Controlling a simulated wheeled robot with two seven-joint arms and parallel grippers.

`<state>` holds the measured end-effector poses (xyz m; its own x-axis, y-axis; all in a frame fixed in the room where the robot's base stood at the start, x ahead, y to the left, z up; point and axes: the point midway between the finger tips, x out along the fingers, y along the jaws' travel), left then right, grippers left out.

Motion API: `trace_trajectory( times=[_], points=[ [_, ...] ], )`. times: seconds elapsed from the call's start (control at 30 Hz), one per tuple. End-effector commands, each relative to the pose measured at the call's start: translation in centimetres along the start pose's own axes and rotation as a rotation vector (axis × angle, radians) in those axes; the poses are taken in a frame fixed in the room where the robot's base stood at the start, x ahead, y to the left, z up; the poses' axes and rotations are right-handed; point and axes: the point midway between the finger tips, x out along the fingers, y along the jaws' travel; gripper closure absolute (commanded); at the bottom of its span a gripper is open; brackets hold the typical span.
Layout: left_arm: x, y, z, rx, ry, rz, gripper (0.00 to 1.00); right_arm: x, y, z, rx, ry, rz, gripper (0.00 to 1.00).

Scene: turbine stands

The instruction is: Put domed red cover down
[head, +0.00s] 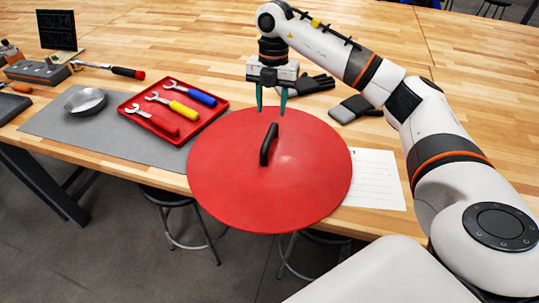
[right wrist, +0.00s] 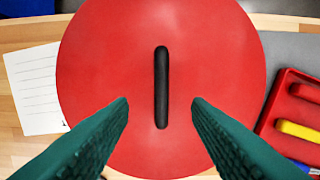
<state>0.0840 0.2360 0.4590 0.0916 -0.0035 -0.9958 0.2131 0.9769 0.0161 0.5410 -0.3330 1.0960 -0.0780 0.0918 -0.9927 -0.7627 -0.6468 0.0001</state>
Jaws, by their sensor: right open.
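The domed red cover (head: 310,185) is a wide round red lid with a black bar handle (head: 269,144) on top. It lies at the front edge of the wooden table, part of it reaching out past the edge. In the right wrist view the cover (right wrist: 215,60) fills the middle, and its handle (right wrist: 161,88) stands upright in the picture between the fingers. My right gripper (head: 271,112) is open and empty, its green fingers above the cover's far part, behind the handle. The fingers also show apart in the right wrist view (right wrist: 160,108). My left gripper is not in view.
A red tray (head: 176,88) with wrenches lies on a grey mat (head: 75,127) left of the cover, beside a metal bowl (head: 86,101). A lined paper (head: 372,180) lies to the right. Dark gloves (head: 312,84) lie behind. Stools (head: 178,200) stand below the edge.

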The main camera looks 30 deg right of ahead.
Motion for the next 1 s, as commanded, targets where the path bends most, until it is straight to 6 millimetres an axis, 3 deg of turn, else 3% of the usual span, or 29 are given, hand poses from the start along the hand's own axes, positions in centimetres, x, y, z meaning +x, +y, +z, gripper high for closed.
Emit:
trace_trajectory(
  times=[0.23,0.53,0.73,1.0],
  points=[
    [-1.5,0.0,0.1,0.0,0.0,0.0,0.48,4.2,0.1,0.1,0.0,-0.003,0.005,0.55],
    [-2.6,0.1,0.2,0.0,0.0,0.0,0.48,6.7,0.0,-0.1,-0.002,-0.003,0.003,0.55],
    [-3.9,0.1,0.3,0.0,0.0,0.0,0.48,9.8,-0.2,-0.4,-0.002,-0.003,0.004,0.55],
    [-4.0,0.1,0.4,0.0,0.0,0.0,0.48,11.0,-0.2,-0.4,-0.004,0.0,0.0,0.55]
  ],
)
